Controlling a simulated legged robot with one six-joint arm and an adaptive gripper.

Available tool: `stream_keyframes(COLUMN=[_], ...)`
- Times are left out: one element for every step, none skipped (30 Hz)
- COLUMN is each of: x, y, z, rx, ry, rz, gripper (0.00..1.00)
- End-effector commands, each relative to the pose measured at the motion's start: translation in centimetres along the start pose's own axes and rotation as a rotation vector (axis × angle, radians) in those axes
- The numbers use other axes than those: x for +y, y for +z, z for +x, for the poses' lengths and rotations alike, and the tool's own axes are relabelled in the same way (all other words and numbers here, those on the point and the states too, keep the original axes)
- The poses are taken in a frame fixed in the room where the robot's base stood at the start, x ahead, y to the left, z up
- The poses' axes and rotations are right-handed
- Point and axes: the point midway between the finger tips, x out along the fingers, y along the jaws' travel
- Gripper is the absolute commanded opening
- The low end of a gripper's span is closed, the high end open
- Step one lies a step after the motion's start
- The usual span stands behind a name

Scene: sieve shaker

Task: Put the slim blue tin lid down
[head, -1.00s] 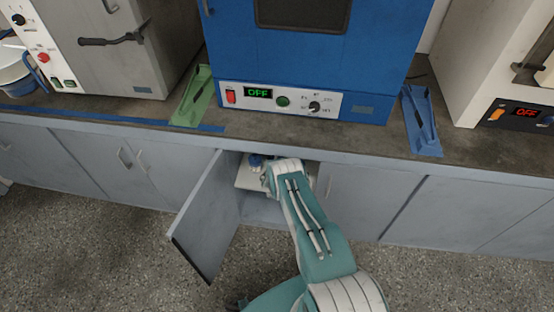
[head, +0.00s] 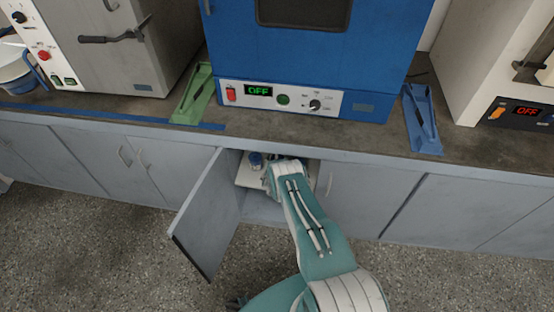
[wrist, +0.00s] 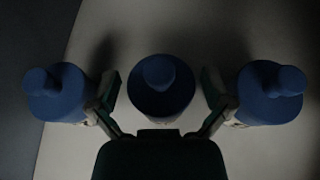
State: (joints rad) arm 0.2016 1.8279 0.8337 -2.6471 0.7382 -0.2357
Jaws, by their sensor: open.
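In the wrist view, a round blue lid with a knob (wrist: 160,85), seen from above, sits between the fingers of my gripper (wrist: 160,92). I take it for the slim blue tin lid; whether a tin is under it is hidden. My gripper is open, with a finger on either side and a dark gap visible between each finger and the lid. Two other knobbed blue tops flank it, one at the left (wrist: 58,92) and one at the right (wrist: 268,92). In the head view my arm hides the gripper and the middle lid.
The pale shelf (wrist: 75,140) is inside a cabinet under the bench. The cabinet door (head: 208,215) stands open to the left. A blue top (head: 256,160) shows left of my wrist. The bench edge (head: 300,143) is just above the opening. The flanking tops are close outside my fingers.

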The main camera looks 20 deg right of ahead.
Motion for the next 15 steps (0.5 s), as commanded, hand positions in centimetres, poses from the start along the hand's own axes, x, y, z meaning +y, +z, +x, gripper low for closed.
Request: stream_keyframes(x=[0.0,0.0,0.0,0.0,0.0,0.0,0.1,0.1,0.1,0.1,0.1,0.1,0.1,0.1,0.1], y=[0.1,0.3,0.6,0.8,0.6,0.5,0.6,0.6,0.6,0.6,0.6,0.6,0.6,0.6,0.6], z=[0.0,-0.1,-0.2,-0.3,-0.5,-0.9,-1.1,-1.4,-1.8,-2.1,-2.5,-2.9,-3.2,-3.5,-4.0], rx=[0.0,0.0,-0.001,-0.001,0.001,0.001,0.001,0.002,0.001,0.001,0.001,0.001,0.002,0.0,0.001], ry=[0.0,0.0,0.0,0.0,0.0,0.0,0.0,0.0,0.0,0.0,0.0,0.001,0.001,0.001,0.001], rz=[0.0,0.0,0.0,0.0,0.0,0.0,0.0,-0.001,-0.002,-0.001,-0.001,-0.001,-0.001,-0.001,-0.001], gripper=[1.0,1.0,1.0,1.0,1.0,1.0,1.0,1.0,1.0,1.0,1.0,1.0,1.0,1.0,1.0])
